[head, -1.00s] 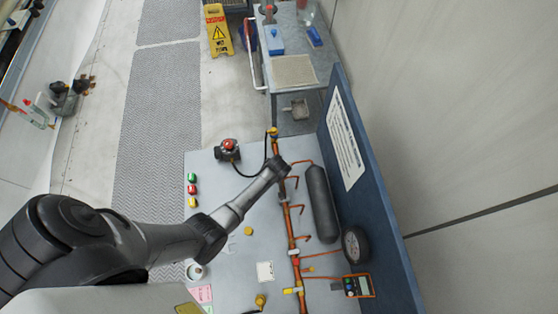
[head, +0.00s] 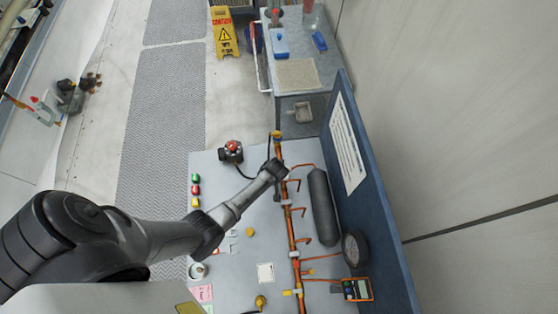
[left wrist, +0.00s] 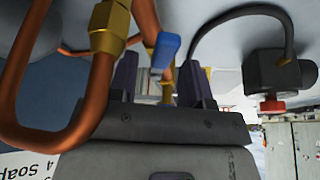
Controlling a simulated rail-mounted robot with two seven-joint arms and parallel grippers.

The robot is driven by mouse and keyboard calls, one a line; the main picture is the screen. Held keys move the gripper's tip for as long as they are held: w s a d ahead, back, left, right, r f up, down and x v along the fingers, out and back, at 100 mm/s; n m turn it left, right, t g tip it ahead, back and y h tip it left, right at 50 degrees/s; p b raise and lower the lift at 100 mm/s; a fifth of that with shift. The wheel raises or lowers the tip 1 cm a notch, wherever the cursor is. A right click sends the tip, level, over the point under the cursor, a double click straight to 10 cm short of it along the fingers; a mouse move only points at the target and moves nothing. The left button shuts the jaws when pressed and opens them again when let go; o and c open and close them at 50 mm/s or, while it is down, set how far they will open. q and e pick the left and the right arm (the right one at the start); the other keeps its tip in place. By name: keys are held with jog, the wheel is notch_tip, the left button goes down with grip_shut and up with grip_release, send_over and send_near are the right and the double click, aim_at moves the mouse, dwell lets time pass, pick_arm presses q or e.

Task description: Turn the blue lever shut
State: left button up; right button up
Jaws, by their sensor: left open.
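The blue lever (left wrist: 165,50) shows in the left wrist view, by a thin copper and brass pipe fitting. It appears between the two dark fingers of my left gripper (left wrist: 160,78), which is open. I cannot tell whether either finger touches it. In the head view my left gripper (head: 275,167) is over the upper part of the long copper pipe (head: 291,235), and the lever is hidden there. My right gripper is not in view.
A dark cylinder (head: 322,207) and a round gauge (head: 355,248) stand right of the pipe, before a blue side panel (head: 372,190). A red-topped black device (head: 232,150) sits to the left. Thick copper pipework (left wrist: 98,85) runs close beside the left finger in the wrist view.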

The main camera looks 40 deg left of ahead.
pick_arm(q)
jog(key=shift+r, duration=0.1)
jog(key=p+v, duration=0.1)
jog(key=v, duration=1.2)
jog(key=shift+r, duration=0.3)
jog(key=shift+s+d, duration=0.1)
jog(key=shift+s, duration=0.05)
jog(key=shift+c, duration=0.4)
